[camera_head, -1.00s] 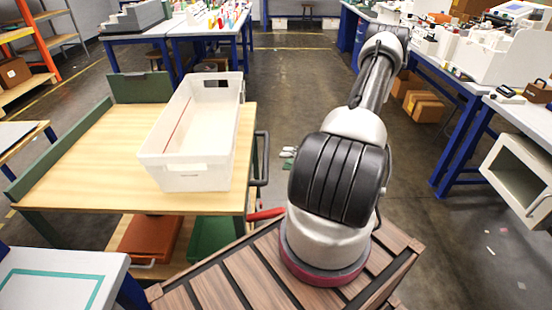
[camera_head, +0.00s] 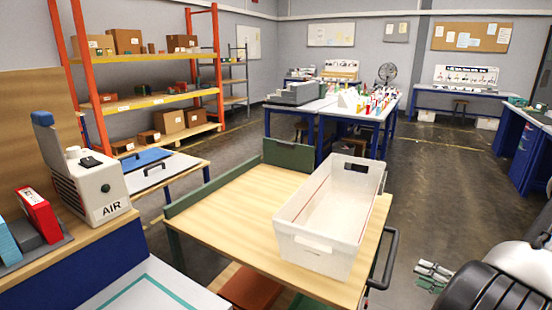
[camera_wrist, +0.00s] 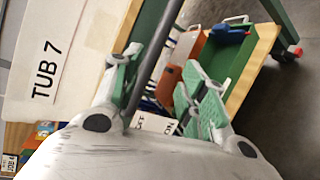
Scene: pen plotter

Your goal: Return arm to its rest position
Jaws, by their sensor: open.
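My gripper (camera_head: 428,275) hangs low at the right of the head view, over bare floor to the right of the cart's handle. Its fingers are apart with nothing held. In the wrist view, my gripper (camera_wrist: 160,92) has its green-padded fingers spread, beside the white tub and above the cart's lower bins. My arm shows only in part at the lower right corner of the head view; the rest is out of frame.
A white tub (camera_head: 318,258), labelled TUB 7 in the wrist view (camera_wrist: 42,75), stands on the wooden cart (camera_head: 225,225). A green bin (camera_wrist: 240,62) is below. A machine marked AIR (camera_head: 90,185) is at left, with shelves (camera_head: 150,100) behind. Open floor lies right of the cart.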

